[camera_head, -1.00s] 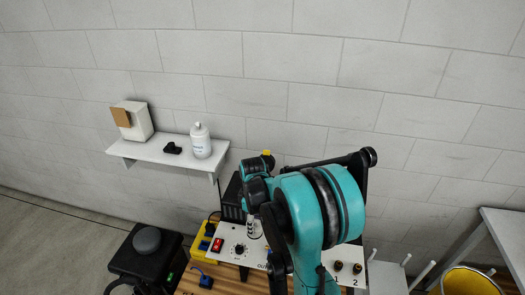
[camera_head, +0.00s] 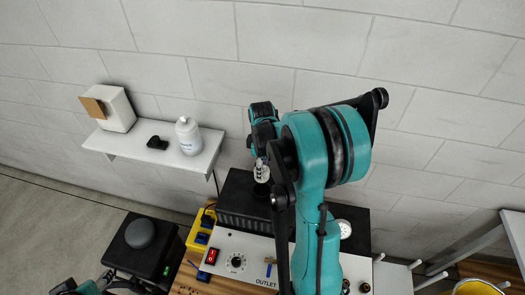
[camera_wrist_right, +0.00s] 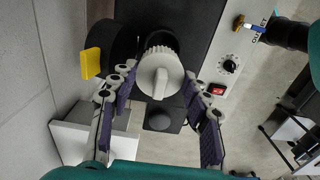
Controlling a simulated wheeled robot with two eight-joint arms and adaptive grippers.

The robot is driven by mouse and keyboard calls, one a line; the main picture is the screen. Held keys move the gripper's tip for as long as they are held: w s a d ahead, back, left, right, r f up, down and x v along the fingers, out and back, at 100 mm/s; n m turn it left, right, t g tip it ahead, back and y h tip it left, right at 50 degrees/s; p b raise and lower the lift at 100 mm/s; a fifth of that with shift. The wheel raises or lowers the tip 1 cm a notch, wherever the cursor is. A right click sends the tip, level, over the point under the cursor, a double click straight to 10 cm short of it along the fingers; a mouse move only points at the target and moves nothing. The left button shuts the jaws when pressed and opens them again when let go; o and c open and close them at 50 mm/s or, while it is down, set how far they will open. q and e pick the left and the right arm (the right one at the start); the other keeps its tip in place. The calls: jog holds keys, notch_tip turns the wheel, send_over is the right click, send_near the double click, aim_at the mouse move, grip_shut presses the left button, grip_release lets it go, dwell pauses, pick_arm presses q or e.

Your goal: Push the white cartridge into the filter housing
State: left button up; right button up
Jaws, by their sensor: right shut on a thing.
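The white cartridge (camera_wrist_right: 160,72) has a ribbed round end with a flat grip bar. In the right wrist view it sits between the two fingers of my right gripper (camera_wrist_right: 158,106), which is shut on it.
A black box (camera_head: 235,205) stands behind a white control panel (camera_head: 232,243) with a red switch, knob and outlet. A wall shelf (camera_head: 130,155) holds a white bottle (camera_head: 188,135) and white box (camera_head: 108,107).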

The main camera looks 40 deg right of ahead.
jog(key=shift+s+a+r, duration=0.15)
jog(key=shift+s, duration=0.05)
jog(key=shift+s+a+f, duration=0.1)
jog(key=shift+f, duration=0.1)
notch_tip(320, 180, down, 3)
jog(key=b, duration=0.2)
jog(key=shift+f+b, duration=0.1)
jog(key=shift+b, duration=0.2)
jog(key=shift+f+b, duration=0.5)
jog(key=shift+f, duration=0.2)
pick_arm(q)
jog(key=f, duration=0.4)
jog(key=shift+s+a, duration=0.15)
jog(key=shift+s, duration=0.05)
pick_arm(e)
jog(key=shift+f, duration=0.3)
pick_arm(q)
jog(key=shift+r, duration=0.1)
jog(key=shift+f+b, duration=2.45)
jog(key=shift+b, duration=0.1)
pick_arm(e)
jog(key=shift+f, duration=2.6)
pick_arm(q)
jog(key=shift+s, duration=0.1)
